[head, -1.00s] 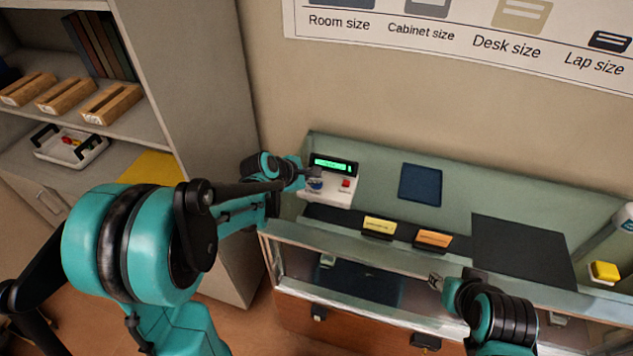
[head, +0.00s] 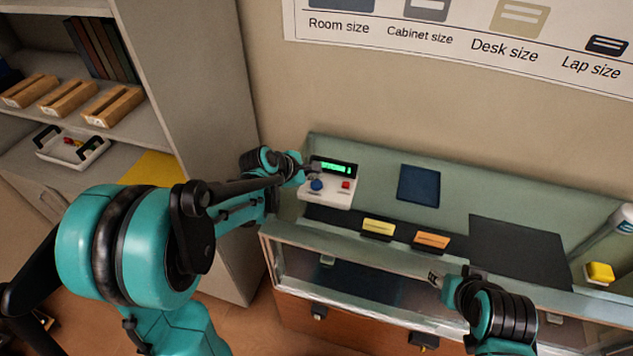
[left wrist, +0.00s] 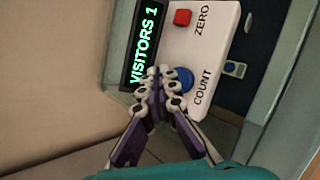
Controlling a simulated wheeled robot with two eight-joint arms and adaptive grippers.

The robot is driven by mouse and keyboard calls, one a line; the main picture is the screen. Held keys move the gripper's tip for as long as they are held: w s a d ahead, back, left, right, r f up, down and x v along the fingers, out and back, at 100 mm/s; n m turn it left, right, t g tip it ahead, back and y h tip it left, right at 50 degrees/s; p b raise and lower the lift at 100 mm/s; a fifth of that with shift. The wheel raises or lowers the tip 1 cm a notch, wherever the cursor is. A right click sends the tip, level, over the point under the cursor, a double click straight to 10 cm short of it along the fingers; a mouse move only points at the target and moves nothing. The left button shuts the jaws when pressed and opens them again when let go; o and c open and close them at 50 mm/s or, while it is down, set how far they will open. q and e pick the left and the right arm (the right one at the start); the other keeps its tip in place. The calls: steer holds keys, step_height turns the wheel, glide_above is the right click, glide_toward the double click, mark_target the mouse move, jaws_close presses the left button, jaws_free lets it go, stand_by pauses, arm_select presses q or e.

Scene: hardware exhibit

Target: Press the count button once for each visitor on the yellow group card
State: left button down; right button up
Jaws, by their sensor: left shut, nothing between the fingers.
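The counter box (head: 333,198) stands on the case at the back left. Its blue count button (head: 317,185) also shows in the left wrist view (left wrist: 184,79), labelled COUNT. The green display (left wrist: 145,45) reads "VISITORS 1". My left gripper (head: 315,171) is shut and empty, just behind the blue button in the head view. In the left wrist view its fingertips (left wrist: 160,76) are beside the button and partly overlap its edge; the button looks uncovered in the head view. The yellow group card (head: 379,228) stands in front of the box to the right; its print is too small to read.
A red ZERO button (left wrist: 182,17) is on the same box. An orange card (head: 432,239) stands right of the yellow one. My right gripper (head: 435,279) is over the case front. A dark mat (head: 520,250) and a yellow block (head: 600,272) lie to the right.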

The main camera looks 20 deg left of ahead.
mark_target(315, 185)
arm_select(q)
steer(key=shift+r+p, duration=1.3)
steer(key=shift+r, duration=0.8)
step_height(315, 185, up, 4)
steer(key=p, duration=0.3)
steer(key=shift+f, duration=0.1)
steer(key=shift+f, duration=0.15)
step_height(315, 185, down, 9)
steer(key=b, duration=0.6)
steer(key=shift+r, duration=0.2)
steer(key=shift+b, duration=0.3)
stand_by(1.0)
steer(key=shift+f+b, duration=0.4)
steer(key=shift+f, duration=0.05)
